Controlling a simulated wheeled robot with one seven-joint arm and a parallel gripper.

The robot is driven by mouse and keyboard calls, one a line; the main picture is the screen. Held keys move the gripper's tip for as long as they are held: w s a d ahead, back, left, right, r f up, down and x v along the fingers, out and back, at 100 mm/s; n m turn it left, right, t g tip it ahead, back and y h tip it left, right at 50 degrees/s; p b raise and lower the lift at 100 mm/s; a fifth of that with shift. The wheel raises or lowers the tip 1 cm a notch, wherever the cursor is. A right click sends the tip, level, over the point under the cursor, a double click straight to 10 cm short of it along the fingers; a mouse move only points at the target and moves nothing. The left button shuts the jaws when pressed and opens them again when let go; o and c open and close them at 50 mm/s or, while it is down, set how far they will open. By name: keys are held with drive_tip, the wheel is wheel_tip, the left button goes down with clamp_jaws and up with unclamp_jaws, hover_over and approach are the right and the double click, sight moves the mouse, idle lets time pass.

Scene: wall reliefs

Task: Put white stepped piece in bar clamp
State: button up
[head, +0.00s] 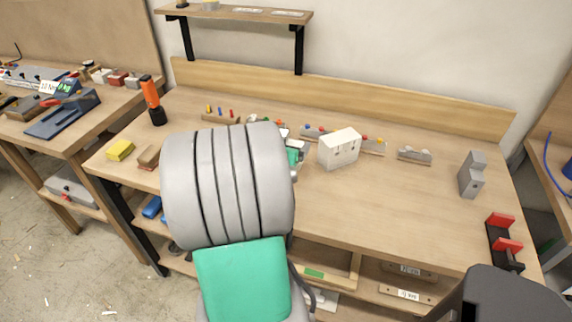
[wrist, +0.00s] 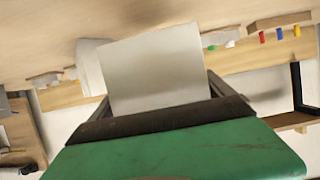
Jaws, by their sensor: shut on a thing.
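In the wrist view my gripper (wrist: 157,100) is shut on a pale block, which I take to be the white stepped piece (wrist: 155,68). Only one flat face shows; its steps cannot be made out. In the head view my arm hides most of the gripper and the piece. The bar clamp (head: 503,243), black with two red jaws, stands at the right front of the bench, with a gap between the jaws. It lies well to the right of my gripper and is not seen in the wrist view.
A white slotted box (head: 339,149) stands right of my arm. A grey stepped block (head: 472,175) stands behind the clamp. Racks of small coloured parts line the back. An orange flashlight (head: 152,100) and yellow block (head: 120,150) are left. The right middle of the bench (head: 400,205) is clear.

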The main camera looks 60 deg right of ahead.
drive_tip(key=shift+w+d+f, duration=0.3)
drive_tip(key=shift+w+f, duration=0.1)
drive_tip(key=shift+f, duration=0.15)
drive_tip(key=shift+w+d+f+b, duration=0.15)
drive_tip(key=shift+f+b, duration=0.35)
drive_tip(key=shift+f, duration=0.4)
drive_tip(key=shift+w+d+f+b, duration=0.15)
drive_tip(key=shift+f+b, duration=0.35)
drive_tip(key=shift+f, duration=0.4)
drive_tip(key=shift+f, duration=0.2)
drive_tip(key=o, duration=1.3)
drive_tip(key=shift+r, duration=0.1)
